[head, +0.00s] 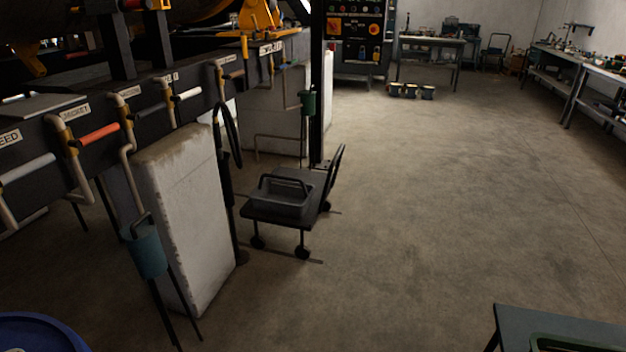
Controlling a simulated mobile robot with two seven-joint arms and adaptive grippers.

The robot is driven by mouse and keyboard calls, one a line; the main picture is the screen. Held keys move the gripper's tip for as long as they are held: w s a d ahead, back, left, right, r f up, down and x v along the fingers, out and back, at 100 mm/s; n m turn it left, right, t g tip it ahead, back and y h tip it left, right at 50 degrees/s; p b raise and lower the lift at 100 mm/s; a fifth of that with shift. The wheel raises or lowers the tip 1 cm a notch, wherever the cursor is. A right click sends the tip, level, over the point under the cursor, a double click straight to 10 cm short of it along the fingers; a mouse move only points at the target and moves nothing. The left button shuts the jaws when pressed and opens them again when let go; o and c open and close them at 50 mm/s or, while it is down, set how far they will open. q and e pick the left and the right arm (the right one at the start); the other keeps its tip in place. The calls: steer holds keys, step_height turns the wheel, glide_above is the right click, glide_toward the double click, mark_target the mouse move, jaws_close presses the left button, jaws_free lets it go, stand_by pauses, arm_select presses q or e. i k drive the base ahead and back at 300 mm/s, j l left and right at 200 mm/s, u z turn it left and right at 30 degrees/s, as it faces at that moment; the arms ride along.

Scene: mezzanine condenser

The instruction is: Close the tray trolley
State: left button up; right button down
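A small dark cart on casters (257,212), which looks like the tray trolley, stands on the floor left of centre. A dark grey tray with a raised handle (285,196) rests on its top. A dark curved push handle (336,170) rises at its right end. I cannot tell from this view which part of it is open or shut. Neither of my grippers shows in the head view.
A worn white block (190,220) and a teal can on a stand (146,248) are left of the cart. Labelled pipework (100,132) runs along the left. A green-grey table (560,328) is at lower right, a blue drum (40,332) at lower left. The middle floor is clear.

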mark_target(323, 183)
steer(key=i+l+u, duration=0.45)
steer(key=i, duration=0.2)
steer(key=i+l+u, duration=0.45)
steer(key=i+l, duration=0.1)
